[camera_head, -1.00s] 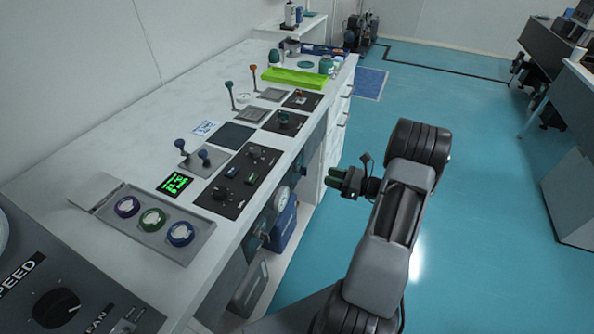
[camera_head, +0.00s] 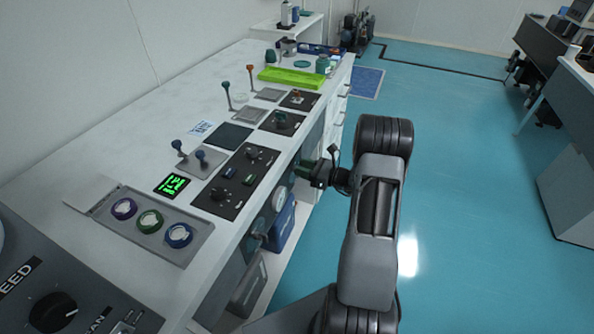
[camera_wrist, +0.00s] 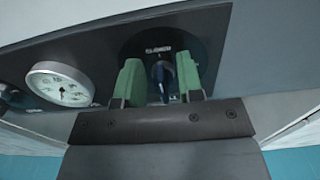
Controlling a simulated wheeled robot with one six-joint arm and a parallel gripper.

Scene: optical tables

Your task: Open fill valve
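A blue valve handle (camera_wrist: 160,77) sits on a round dark plate in the front panel, in the wrist view. In the head view my gripper (camera_head: 305,170) is at the counter's front face, below the edge of the top. The handle cannot be made out there.
A round white gauge (camera_wrist: 61,84) is left of the valve in the wrist view. On the counter top (camera_head: 110,150) are a black control panel (camera_head: 228,201), levers, three coloured round knobs and a green tray (camera_head: 290,77). The blue-green floor right of my arm is clear.

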